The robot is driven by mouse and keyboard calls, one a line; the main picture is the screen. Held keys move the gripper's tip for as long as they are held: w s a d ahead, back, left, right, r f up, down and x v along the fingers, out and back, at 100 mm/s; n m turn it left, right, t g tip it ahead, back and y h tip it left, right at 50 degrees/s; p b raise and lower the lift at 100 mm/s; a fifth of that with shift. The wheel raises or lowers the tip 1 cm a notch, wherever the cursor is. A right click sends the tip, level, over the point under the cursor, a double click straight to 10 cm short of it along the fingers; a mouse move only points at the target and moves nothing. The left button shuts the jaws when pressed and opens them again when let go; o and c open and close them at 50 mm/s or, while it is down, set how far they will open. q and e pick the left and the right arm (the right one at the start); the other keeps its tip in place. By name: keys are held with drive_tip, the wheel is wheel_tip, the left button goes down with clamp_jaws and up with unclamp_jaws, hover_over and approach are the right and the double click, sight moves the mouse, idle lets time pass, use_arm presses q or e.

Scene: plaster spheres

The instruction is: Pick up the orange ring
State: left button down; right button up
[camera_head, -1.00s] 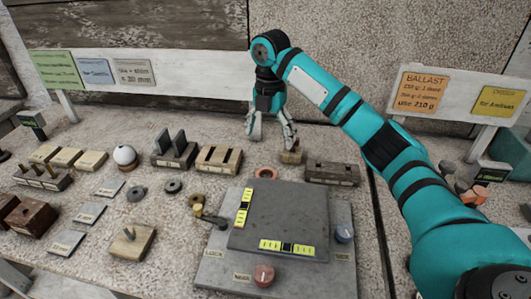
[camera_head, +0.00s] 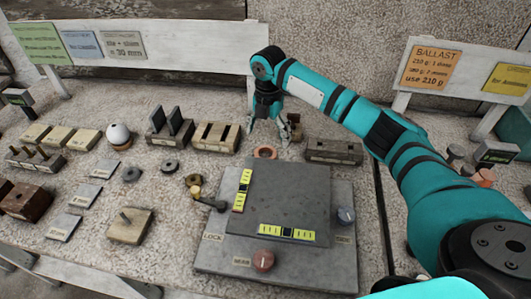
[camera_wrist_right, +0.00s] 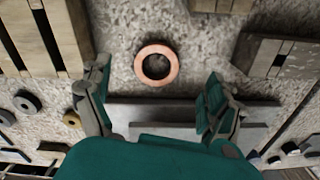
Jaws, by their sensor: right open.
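The orange ring (camera_head: 265,153) lies flat on the speckled stone surface, just behind the grey plate in the head view. In the right wrist view the ring (camera_wrist_right: 156,64) shows whole, with its round hole, a little beyond the gap between the fingertips. My right gripper (camera_head: 268,134) points down behind the ring and above the surface. In the wrist view the right gripper (camera_wrist_right: 156,88) has its fingers wide apart with nothing between them. It does not touch the ring. My left gripper is not in view.
A grey plate (camera_head: 292,205) with yellow levels and knobs lies in front of the ring. A slotted wooden block (camera_head: 215,136) stands to the left, a dark block (camera_head: 334,151) to the right. A small wooden piece (camera_head: 295,128) stands close beside the right gripper.

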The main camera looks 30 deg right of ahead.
sight(266, 156)
drive_tip(key=shift+s+a+f+p, duration=0.1)
drive_tip(key=shift+a+f+p, duration=0.1)
drive_tip(key=shift+f, duration=0.8)
drive_tip(key=shift+s+a+f+p, duration=0.1)
drive_tip(key=shift+f+p, duration=0.05)
drive_tip(key=shift+f, duration=0.85)
drive_tip(key=shift+s+a+f+p, duration=0.1)
drive_tip(key=shift+a+f+p, duration=0.1)
drive_tip(key=shift+f, duration=0.8)
drive_tip(key=c, duration=1)
